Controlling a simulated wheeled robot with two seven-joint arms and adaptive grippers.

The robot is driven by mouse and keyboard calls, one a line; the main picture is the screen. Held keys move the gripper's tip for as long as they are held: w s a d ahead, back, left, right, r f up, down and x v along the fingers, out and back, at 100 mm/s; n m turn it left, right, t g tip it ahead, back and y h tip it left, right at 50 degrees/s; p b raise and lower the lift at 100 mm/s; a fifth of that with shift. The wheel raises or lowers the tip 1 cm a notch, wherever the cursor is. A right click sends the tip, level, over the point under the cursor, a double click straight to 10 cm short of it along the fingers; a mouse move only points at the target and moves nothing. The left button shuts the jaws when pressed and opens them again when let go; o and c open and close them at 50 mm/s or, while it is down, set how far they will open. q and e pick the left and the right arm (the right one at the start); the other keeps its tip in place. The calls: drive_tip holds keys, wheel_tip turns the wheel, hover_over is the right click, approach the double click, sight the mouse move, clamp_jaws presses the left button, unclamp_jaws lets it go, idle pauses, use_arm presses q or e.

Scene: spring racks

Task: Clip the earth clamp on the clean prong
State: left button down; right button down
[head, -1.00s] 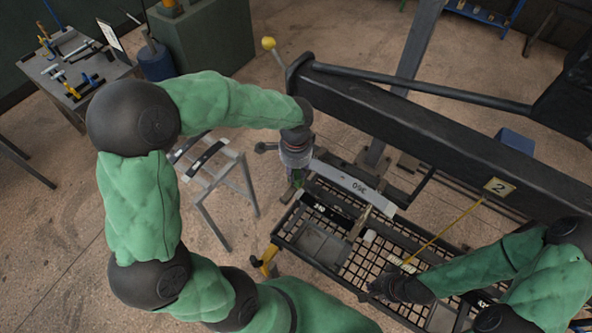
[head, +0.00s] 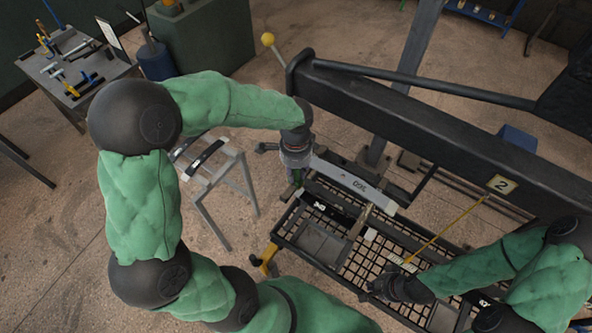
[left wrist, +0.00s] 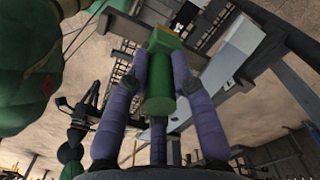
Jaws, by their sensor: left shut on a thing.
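A green-bodied piece, which looks like the earth clamp (left wrist: 160,92), sits between the two purple-grey fingers of my left gripper (left wrist: 161,62). Its far end is yellowish. I cannot tell whether the clamp touches anything. The clean prong cannot be picked out with certainty. My right gripper (head: 377,289) is dark, low over the front of the mesh tray; its fingers are too unclear to read.
A black mesh tray (head: 320,267) lies below the grippers. A heavy black beam (head: 420,130) with a yellow tag "2" (head: 502,185) runs behind. A yellow strip (head: 440,233) slants from the tag to the tray. A grey stand (head: 236,190) is left; a tool table (head: 48,75) stands further back.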

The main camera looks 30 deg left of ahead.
use_arm(q)
drive_tip(key=shift+f, duration=0.15)
drive_tip(key=c, duration=1)
unclamp_jaws()
wheel_tip(320, 180, up, 12)
